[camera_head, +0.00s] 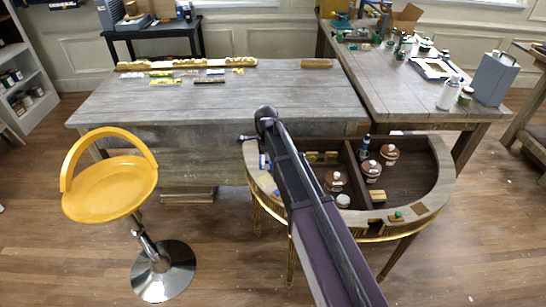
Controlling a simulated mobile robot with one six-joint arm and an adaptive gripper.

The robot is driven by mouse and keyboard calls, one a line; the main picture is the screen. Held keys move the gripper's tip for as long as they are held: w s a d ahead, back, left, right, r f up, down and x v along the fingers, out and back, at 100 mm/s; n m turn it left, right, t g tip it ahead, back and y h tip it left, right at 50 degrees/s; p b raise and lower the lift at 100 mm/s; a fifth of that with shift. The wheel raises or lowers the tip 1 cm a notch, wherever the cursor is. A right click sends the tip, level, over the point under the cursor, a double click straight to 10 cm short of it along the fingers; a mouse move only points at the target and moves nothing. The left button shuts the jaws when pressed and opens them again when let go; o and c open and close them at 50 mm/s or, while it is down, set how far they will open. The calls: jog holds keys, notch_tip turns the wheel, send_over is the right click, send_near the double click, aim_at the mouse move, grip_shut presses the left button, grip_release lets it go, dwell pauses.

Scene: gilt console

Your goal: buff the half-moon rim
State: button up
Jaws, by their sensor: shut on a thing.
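The half-moon console has a pale wooden rim (446,172) that curves around its right side and front. Its open top shows dark brown compartments with gilt legs below. My dark arm crosses the left part of the console from the bottom of the view and hides part of the rim and the left compartment. My gripper does not show clearly; it is hidden behind the arm or out of view. A small dark rod with a knob (243,138) sticks out left near the arm's upper end; I cannot tell what it is.
Brown and white jars (336,181) and a dark bottle (364,147) stand inside the console. A small green item (398,214) sits at its front rim. A yellow stool (110,188) stands left. Grey workbenches (220,98) lie behind. Floor at the lower right is clear.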

jog(key=shift+f, duration=0.1)
dwell(0.3)
jog(key=shift+f+b, duration=1.6)
jog(key=shift+b, duration=0.15)
jog(key=shift+d, duration=0.1)
jog(key=shift+d, duration=0.15)
jog(key=shift+a, duration=0.35)
